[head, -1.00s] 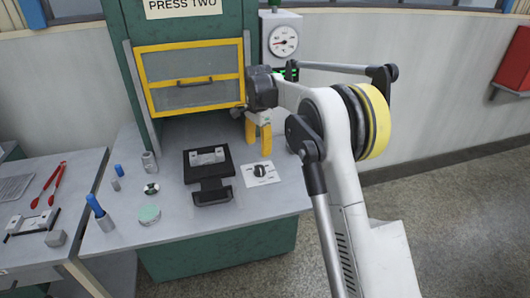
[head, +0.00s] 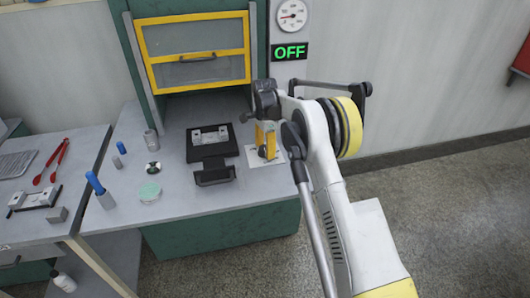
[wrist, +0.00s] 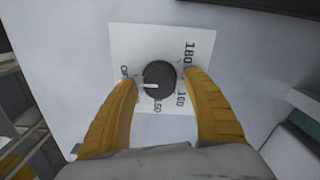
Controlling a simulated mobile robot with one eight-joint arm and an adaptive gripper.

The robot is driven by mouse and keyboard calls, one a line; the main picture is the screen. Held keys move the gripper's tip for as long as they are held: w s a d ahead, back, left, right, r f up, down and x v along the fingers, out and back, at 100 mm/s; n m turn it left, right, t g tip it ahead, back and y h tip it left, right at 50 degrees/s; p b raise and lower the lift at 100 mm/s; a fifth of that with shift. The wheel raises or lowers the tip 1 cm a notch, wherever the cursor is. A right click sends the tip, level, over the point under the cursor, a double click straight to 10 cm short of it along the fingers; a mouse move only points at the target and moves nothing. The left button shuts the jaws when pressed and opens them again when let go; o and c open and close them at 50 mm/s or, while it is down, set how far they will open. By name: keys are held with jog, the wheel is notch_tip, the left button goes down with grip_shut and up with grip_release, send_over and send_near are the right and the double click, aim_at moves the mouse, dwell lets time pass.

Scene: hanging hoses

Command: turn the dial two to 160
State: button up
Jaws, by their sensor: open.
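The dial is a round black knob (wrist: 159,76) on a white plate (wrist: 125,42) with printed marks; 180, 160, 150 and what looks like OFF are readable in the wrist view. The knob's white pointer faces left, toward the OFF mark. In the head view the plate (head: 279,160) lies on the bench, and the knob is largely hidden by my yellow fingers. My gripper (wrist: 160,84) is open, pointing down, with one finger on each side of the knob. I see gaps between fingers and knob. The gripper also shows in the head view (head: 266,142).
A green display (head: 290,52) reads OFF below a round gauge (head: 291,15). A black fixture (head: 216,172) sits left of the dial plate. A yellow-framed guard (head: 195,55) stands behind.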

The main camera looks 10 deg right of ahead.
jog(key=shift+f, duration=0.1)
jog(key=c, duration=1.2)
jog(key=shift+o, duration=0.2)
